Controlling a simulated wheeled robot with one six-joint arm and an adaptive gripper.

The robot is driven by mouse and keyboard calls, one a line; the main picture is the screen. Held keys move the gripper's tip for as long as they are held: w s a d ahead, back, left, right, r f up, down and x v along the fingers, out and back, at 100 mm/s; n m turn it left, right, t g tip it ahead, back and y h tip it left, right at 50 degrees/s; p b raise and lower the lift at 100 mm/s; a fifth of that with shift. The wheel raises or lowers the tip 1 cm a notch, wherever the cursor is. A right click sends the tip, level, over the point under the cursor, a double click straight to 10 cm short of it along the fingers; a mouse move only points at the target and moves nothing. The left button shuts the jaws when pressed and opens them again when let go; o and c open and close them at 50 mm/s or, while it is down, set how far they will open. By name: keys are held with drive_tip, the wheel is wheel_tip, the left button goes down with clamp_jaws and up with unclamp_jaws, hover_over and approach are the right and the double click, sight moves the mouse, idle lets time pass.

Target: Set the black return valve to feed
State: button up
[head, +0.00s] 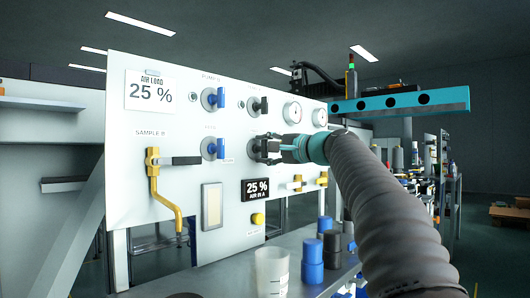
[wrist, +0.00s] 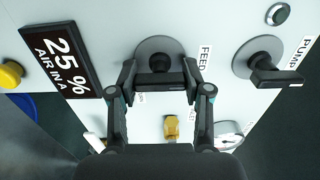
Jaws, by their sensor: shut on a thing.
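The black return valve (head: 257,147) sits on the white panel, in the lower row, right of a blue-handled valve. My gripper (head: 268,148) is at it, shut on its black handle. In the wrist view the handle of the black valve (wrist: 158,80) lies as a dark bar between my two fingers (wrist: 159,88), in front of a round grey plate. A FEED label (wrist: 205,60) is to the right of that plate. Another label below is mostly hidden by my gripper. I cannot tell exactly which label the handle points to.
A black-handled PUMP valve (wrist: 265,68) is close by in the wrist view. Blue-handled valves (head: 217,98), gauges (head: 292,112) and a yellow pipe (head: 155,185) are on the panel. A display (head: 255,189) reads 25 % AIR IN A. A beaker (head: 272,272) and blue and black containers stand below.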

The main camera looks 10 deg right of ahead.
idle(0.4)
drive_tip(key=o, duration=1.2)
drive_tip(key=v, duration=1.2)
drive_tip(key=shift+s, duration=0.1)
